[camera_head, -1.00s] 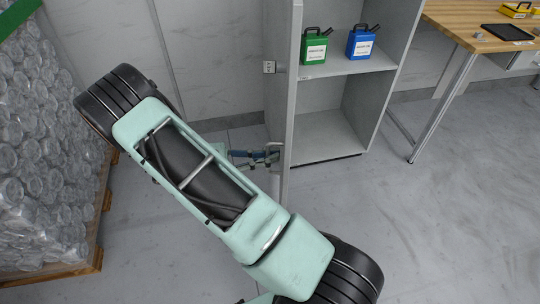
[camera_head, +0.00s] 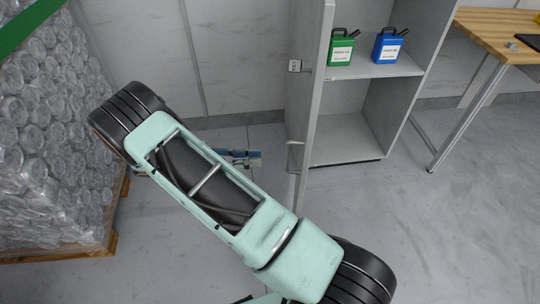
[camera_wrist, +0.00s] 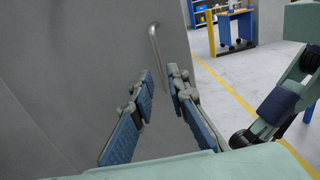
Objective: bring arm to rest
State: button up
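My gripper (camera_wrist: 160,73) shows two blue-padded fingers standing apart in the wrist view, with nothing between them. In the head view it (camera_head: 256,158) shows only partly, behind my arm's green link, to the left of the cabinet door. The grey cabinet door (camera_head: 315,85) stands open, seen nearly edge-on. Its bar handle (camera_head: 292,158) is right of the fingertips with a gap between. In the wrist view the handle (camera_wrist: 155,48) is beyond the fingertips, against the grey door panel (camera_wrist: 95,60).
The open cabinet (camera_head: 345,138) holds a green can (camera_head: 341,49) and a blue can (camera_head: 387,48) on its shelf. A wrapped pallet stack (camera_head: 45,140) stands at the left. A wooden table (camera_head: 490,32) is at the right. Floor at the lower right is clear.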

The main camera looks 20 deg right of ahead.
jog(key=shift+v, duration=0.95)
